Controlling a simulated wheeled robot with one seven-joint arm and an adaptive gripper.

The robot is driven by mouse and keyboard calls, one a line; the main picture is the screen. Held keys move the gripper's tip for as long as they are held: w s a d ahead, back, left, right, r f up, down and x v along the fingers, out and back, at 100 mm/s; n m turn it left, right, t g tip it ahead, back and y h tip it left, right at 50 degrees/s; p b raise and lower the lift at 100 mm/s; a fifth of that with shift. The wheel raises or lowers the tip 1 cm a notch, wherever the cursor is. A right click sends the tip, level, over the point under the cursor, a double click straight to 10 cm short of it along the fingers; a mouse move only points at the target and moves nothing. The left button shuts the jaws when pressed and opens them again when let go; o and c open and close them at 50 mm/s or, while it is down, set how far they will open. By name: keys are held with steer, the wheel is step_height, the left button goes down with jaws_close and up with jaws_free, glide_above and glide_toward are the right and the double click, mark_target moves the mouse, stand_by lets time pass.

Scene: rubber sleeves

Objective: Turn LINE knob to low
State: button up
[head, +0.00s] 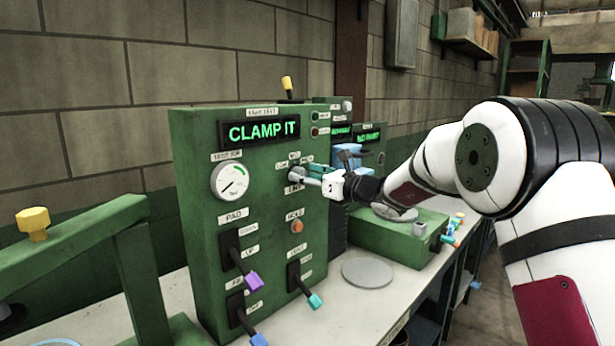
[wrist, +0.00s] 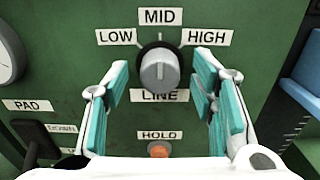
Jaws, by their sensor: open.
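The LINE knob (wrist: 158,70) is a grey knob on a dark round base on the green panel, with LOW at its upper left, MID above and HIGH at its upper right. Its pointer looks upright, toward MID. In the head view the knob (head: 295,172) is partly hidden by my gripper (head: 313,177), which comes in from the right. In the wrist view my gripper (wrist: 162,75) is open, with one teal-padded finger on each side of the knob and a gap on both sides. The LINE label (wrist: 160,96) is just below the knob.
The green test panel (head: 188,230) shows CLAMP IT on its display (head: 262,130). An orange HOLD button (wrist: 159,150) sits below the knob. Levers with purple (head: 253,282), teal (head: 315,300) and blue (head: 259,340) tips stick out low on the panel. A grey disc (head: 367,273) lies on the bench.

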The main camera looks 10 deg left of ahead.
steer(key=c, duration=1.1)
steer(key=shift+c, duration=0.2)
steer(key=shift+n+b, duration=0.3)
steer(key=n+b, duration=0.4)
steer(key=b, duration=0.1)
steer(key=n+b, duration=0.4)
steer(key=b, duration=0.1)
steer(key=shift+s+f, duration=0.1)
steer(key=shift+f, duration=0.1)
steer(key=shift+r+n, duration=0.1)
steer(key=shift+n, duration=0.2)
steer(key=o, duration=1.1)
steer(key=shift+o, duration=0.2)
